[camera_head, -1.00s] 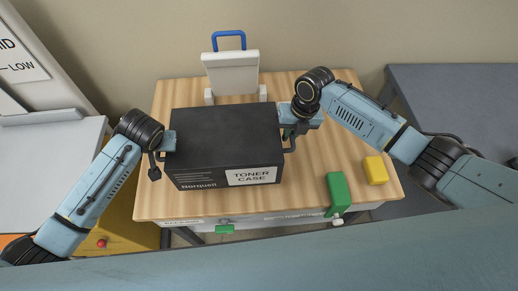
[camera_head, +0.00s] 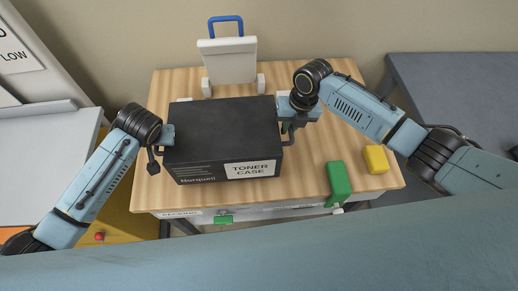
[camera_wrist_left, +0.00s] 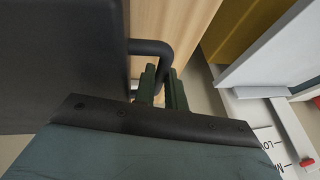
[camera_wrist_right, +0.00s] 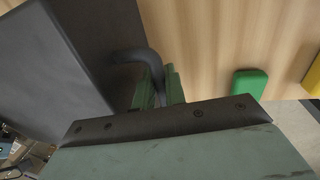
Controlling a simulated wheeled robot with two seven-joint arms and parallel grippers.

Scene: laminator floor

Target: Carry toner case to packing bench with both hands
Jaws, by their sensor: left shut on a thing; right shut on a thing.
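The toner case (camera_head: 224,130) is a black box with a white "TONER CASE" label. In the head view it is over the left half of a wooden-topped bench (camera_head: 330,115); I cannot tell whether it touches the top. My left gripper (camera_head: 160,149) is at its left side. In the left wrist view the left fingers (camera_wrist_left: 161,85) are shut on a dark bar handle (camera_wrist_left: 150,48). My right gripper (camera_head: 288,130) is at its right side. In the right wrist view the right fingers (camera_wrist_right: 156,88) are shut on the other handle (camera_wrist_right: 135,56). Both fingertips are partly hidden in the head view.
A white upright holder with a blue handle (camera_head: 228,52) stands at the back of the bench. A green block (camera_head: 339,180) and a yellow block (camera_head: 376,159) lie at its right front. A grey table (camera_head: 455,90) is at the right, a white-topped unit (camera_head: 45,150) at the left.

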